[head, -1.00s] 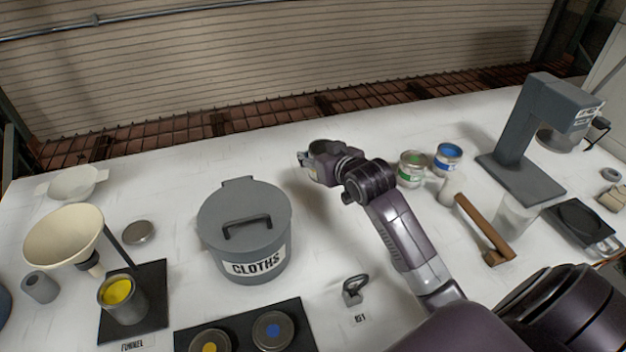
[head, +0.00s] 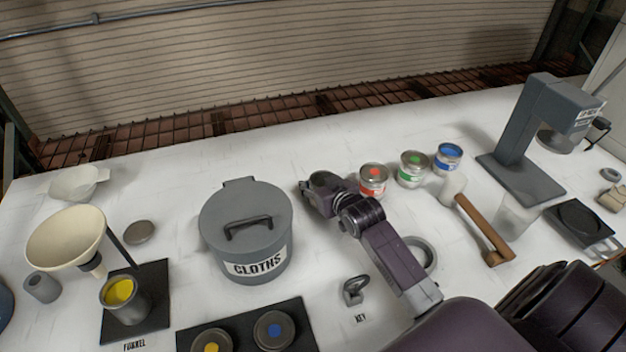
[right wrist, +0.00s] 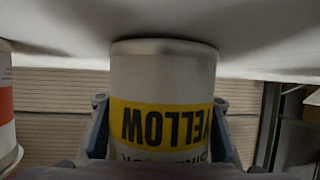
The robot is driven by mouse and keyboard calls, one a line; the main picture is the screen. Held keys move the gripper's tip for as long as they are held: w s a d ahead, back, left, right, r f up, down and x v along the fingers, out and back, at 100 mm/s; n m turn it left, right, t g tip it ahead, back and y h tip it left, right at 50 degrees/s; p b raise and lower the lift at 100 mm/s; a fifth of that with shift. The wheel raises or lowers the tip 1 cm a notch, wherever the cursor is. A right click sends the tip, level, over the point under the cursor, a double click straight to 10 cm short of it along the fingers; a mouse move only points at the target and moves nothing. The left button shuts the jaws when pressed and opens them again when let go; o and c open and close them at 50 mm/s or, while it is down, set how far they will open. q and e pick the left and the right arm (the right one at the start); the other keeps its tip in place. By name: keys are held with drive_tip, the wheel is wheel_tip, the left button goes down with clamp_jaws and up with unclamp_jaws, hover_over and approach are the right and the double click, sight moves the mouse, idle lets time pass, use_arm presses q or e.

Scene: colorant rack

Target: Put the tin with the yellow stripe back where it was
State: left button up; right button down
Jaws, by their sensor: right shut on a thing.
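The tin with the yellow stripe (right wrist: 162,125) fills the middle of the right wrist view, upside down in the picture, with the word YELLOW on its band. My right gripper (right wrist: 165,140) is shut on it, one finger at each side. The tin's base is close to the white table; I cannot tell if it touches. In the head view my right gripper (head: 314,188) is right of the cloths bin, and the tin is hidden behind it. The red tin (head: 373,182), green tin (head: 413,169) and blue tin (head: 448,157) stand in a row to its right. My left gripper is not in view.
The cloths bin (head: 245,228) stands left of the gripper. A mallet (head: 485,230), a grey ring (head: 424,254) and a key (head: 354,290) lie nearby. A funnel (head: 65,238) stands over a yellow paint cup (head: 122,302). The table behind the row is clear.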

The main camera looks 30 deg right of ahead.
drive_tip(key=c, duration=1)
unclamp_jaws()
drive_tip(key=shift+f, duration=0.1)
drive_tip(key=shift+o, duration=0.2)
drive_tip(key=shift+r, duration=0.2)
drive_tip(key=shift+s, duration=0.25)
drive_tip(key=b+v, duration=0.1)
drive_tip(key=v, duration=1)
drive_tip(key=shift+s+r, duration=0.2)
